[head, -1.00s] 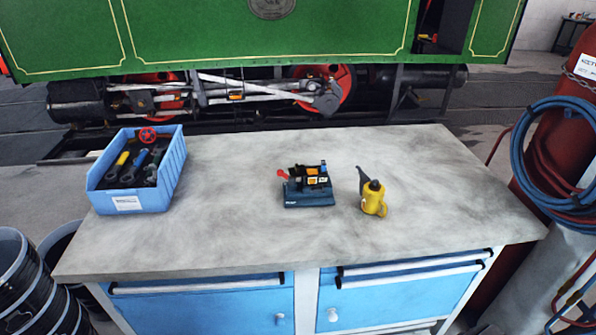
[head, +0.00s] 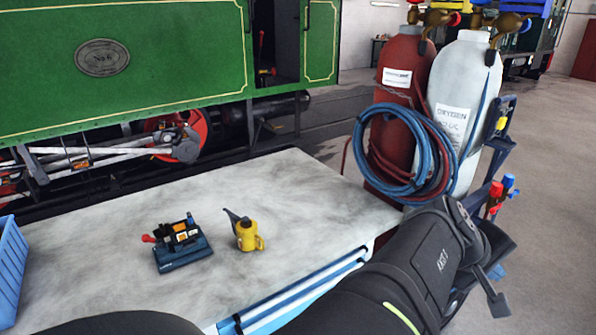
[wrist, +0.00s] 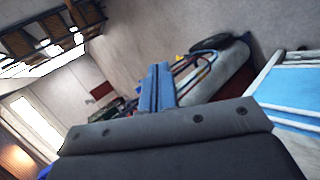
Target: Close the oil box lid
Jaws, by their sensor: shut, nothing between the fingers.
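The oil box (head: 181,246) looks like the small dark blue unit on the bench, with a red knob at its left and orange and black parts on top. It is too small to tell how its lid stands. In the wrist view my gripper (wrist: 157,88) has its two blue fingers together and empty. The oil box does not show in that view. In the head view my dark arm fills the lower right, well apart from the oil box, and the fingertips cannot be made out.
A yellow oil can (head: 247,236) stands just right of the oil box on the grey bench (head: 310,200). A blue bin (head: 10,262) is at the left edge. Red (head: 398,110) and white (head: 458,110) gas cylinders with hoses stand beyond the bench's right end. Much bench top is bare.

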